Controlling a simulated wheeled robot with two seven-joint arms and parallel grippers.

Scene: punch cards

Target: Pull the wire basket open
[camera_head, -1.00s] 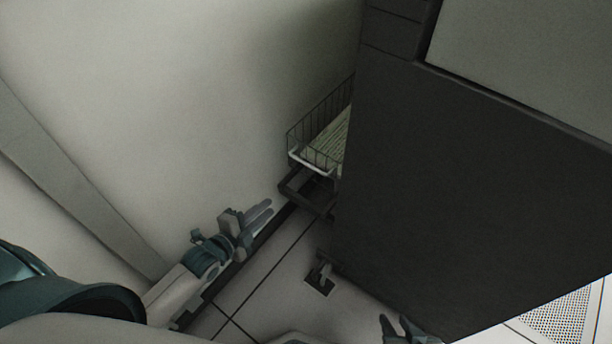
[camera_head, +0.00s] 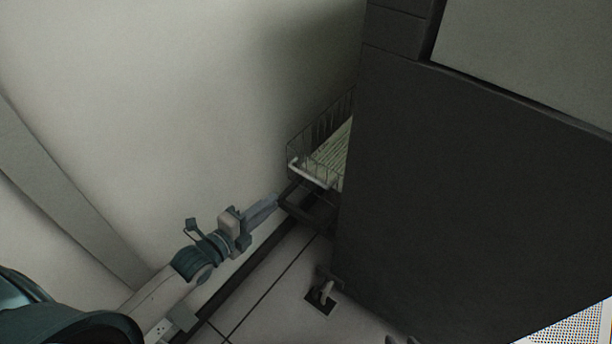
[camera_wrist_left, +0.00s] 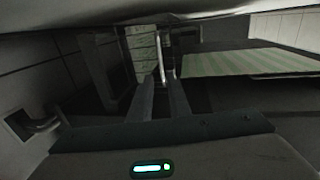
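The wire basket (camera_head: 300,150) sticks out to the left of the dark cabinet and holds green-striped paper. Its pale handle bar (camera_head: 312,176) runs along its front. Contact cannot be told. Only dark tips of my right gripper (camera_head: 398,340) show at the bottom edge of the head view.
The tall dark cabinet (camera_head: 450,190) fills the right side. A pale wall (camera_head: 170,100) stands close on the left. A dark ledge (camera_head: 312,205) lies under the basket. A small floor fitting (camera_head: 322,292) stands by the cabinet's foot. The tiled floor is otherwise clear.

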